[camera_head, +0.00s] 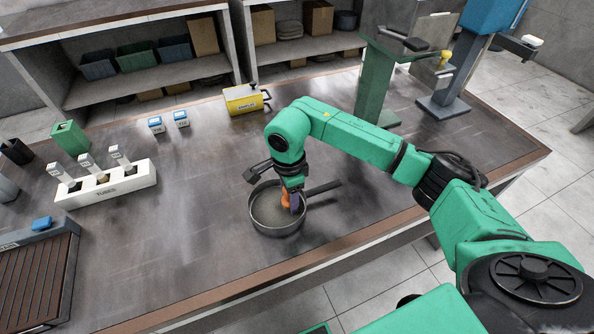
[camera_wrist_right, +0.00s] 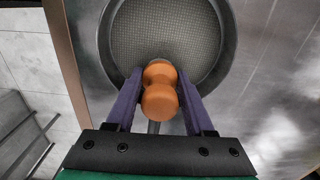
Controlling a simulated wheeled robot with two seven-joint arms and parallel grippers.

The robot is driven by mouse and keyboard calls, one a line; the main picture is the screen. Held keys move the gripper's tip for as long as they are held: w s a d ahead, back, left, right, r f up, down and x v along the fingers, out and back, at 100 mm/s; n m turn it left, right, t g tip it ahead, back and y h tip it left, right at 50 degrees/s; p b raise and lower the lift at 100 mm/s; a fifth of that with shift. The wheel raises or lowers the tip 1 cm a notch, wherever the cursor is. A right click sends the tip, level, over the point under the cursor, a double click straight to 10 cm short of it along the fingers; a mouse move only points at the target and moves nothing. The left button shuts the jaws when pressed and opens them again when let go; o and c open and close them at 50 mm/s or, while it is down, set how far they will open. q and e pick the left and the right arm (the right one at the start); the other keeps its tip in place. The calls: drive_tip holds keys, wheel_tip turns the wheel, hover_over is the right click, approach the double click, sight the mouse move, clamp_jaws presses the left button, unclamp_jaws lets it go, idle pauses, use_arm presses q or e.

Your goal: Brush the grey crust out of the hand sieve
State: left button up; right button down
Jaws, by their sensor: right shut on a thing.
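The hand sieve (camera_head: 279,233) is a round, dark-rimmed pan lying on the table near its front edge, with its dark handle (camera_head: 325,187) pointing right. Its mesh also shows in the right wrist view (camera_wrist_right: 170,28), grey and finely gridded; I cannot tell crust from mesh. My right gripper (camera_head: 292,204) is over the sieve, its purple fingers shut on the orange handle of a brush (camera_wrist_right: 160,98). The brush's bristles are hidden, so I cannot tell whether they touch the mesh. My left gripper is not in view.
A white rack (camera_head: 125,187) with several labelled tags stands left, near a green box (camera_head: 70,137) and a ridged tray (camera_head: 38,280). A green stand (camera_head: 375,85) is at the back right. The table left of the sieve is clear.

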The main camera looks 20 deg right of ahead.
drive_tip(key=shift+d+r+p, duration=0.25)
drive_tip(key=shift+r+p, duration=0.05)
drive_tip(key=shift+r, duration=0.3)
drive_tip(key=shift+d+r+p, duration=0.2)
drive_tip(key=shift+r+p, duration=0.05)
drive_tip(key=shift+r, duration=0.3)
drive_tip(key=r+p, duration=0.1)
drive_tip(key=r, duration=0.2)
drive_tip(key=shift+a+r+p, duration=0.1)
drive_tip(key=shift+a+p, duration=0.25)
drive_tip(key=shift+a, duration=0.05)
drive_tip(key=shift+d+r+p, duration=0.2)
drive_tip(key=shift+r+p, duration=0.2)
drive_tip(key=shift+r, duration=0.25)
drive_tip(key=shift+a+r+p, duration=0.15)
drive_tip(key=shift+r+p, duration=0.15)
drive_tip(key=shift+r, duration=0.4)
drive_tip(key=shift+f, duration=0.1)
